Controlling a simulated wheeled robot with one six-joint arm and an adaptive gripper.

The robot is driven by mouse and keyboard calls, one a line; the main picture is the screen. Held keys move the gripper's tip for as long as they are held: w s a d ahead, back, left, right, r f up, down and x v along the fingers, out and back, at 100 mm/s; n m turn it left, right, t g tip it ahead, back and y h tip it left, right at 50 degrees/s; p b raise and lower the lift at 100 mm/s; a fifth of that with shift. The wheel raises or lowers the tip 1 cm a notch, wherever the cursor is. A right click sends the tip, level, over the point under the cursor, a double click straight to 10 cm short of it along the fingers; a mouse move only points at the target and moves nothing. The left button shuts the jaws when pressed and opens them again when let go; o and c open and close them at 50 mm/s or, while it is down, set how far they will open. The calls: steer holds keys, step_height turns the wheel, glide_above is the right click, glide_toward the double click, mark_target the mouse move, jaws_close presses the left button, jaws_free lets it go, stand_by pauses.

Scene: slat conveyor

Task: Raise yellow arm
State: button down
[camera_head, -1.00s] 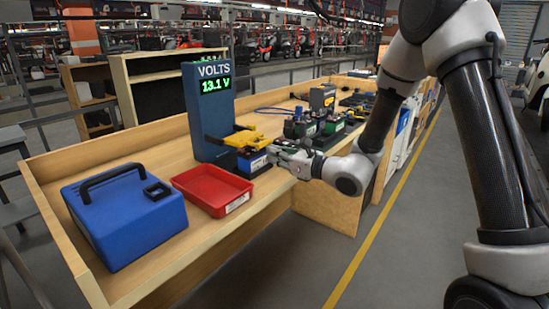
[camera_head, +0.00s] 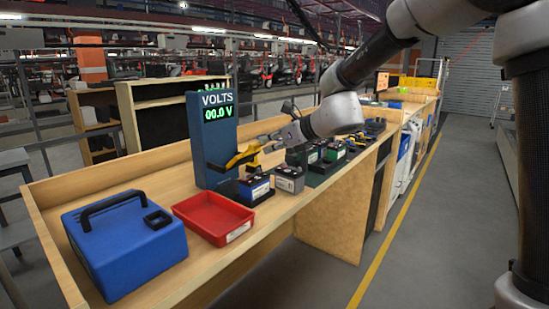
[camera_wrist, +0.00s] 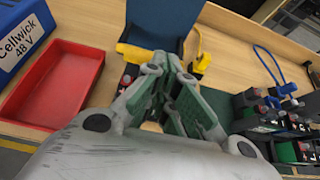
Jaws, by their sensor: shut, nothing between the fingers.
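The yellow arm (camera_head: 244,156) is on the front of the blue voltage meter (camera_head: 211,140). It tilts up to the right, its outer end clear above the blue-and-white battery (camera_head: 256,188). The meter's display (camera_head: 216,113) reads 00.0 V. My gripper (camera_head: 270,143) is beside the arm's outer end, above the bench. In the wrist view my gripper (camera_wrist: 172,82) is shut with nothing held. Yellow parts (camera_wrist: 203,63) show on both sides of its fingers there. Whether the fingers touch the arm is hard to tell.
A red tray (camera_head: 214,217) and a blue case (camera_head: 122,245) with a black handle stand left on the bench. A grey battery (camera_head: 290,179) is right of the blue-and-white one, with several more behind. The bench has a raised wooden edge (camera_head: 52,240).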

steer(key=w+a+r, duration=0.1)
steer(key=a+r, duration=0.1)
steer(key=w+a+r, duration=0.1)
steer(key=w+a, duration=0.1)
steer(key=w+a+r, duration=0.1)
steer(key=a+r, duration=0.1)
steer(key=shift+w+a+r, duration=0.25)
steer(key=shift+w+r, duration=0.05)
steer(key=shift+w, duration=0.1)
steer(key=shift+w+a+r, duration=0.25)
steer(key=shift+w+a, duration=0.5)
steer(key=shift+a, duration=0.1)
steer(key=shift+r, duration=0.1)
